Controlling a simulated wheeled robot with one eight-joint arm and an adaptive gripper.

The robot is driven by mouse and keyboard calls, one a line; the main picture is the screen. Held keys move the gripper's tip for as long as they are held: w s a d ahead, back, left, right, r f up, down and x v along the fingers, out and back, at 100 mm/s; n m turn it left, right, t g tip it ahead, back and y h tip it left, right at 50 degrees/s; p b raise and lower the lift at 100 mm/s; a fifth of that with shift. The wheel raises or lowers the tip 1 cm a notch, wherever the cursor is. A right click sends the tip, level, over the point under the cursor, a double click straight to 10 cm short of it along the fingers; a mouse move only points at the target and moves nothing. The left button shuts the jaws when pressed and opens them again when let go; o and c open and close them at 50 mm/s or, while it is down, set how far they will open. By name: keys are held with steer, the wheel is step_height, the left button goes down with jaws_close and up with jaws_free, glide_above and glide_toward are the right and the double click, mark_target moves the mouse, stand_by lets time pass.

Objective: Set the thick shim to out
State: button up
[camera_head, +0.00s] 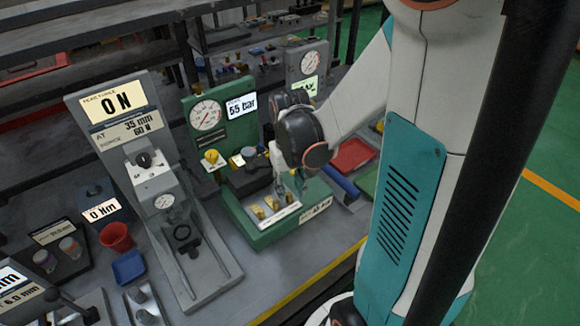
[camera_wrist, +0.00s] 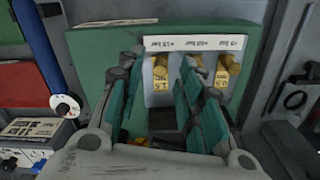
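The green valve stand (camera_head: 262,235) carries a gauge, a display reading 55 bar and a pale tray at its foot. Small brass pieces (camera_head: 258,212) sit in this tray. In the wrist view, brass pieces (camera_wrist: 160,72) stand in a row on the tray, with another (camera_wrist: 222,73) at right and one partly hidden between them. Their small tags are hard to read, and I cannot tell which is the thick shim. My gripper (camera_wrist: 160,98) is open above the stand, its teal fingers apart with nothing visibly held. In the head view my gripper (camera_head: 290,182) is partly hidden by my arm.
A red tray (camera_head: 353,154) lies behind to the right. Another gauge stand (camera_head: 308,65) is at the back.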

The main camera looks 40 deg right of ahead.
mark_target(290, 196)
step_height(290, 196, up, 9)
stand_by(0.5)
steer(key=shift+s+r, duration=0.1)
steer(key=shift+s, duration=0.05)
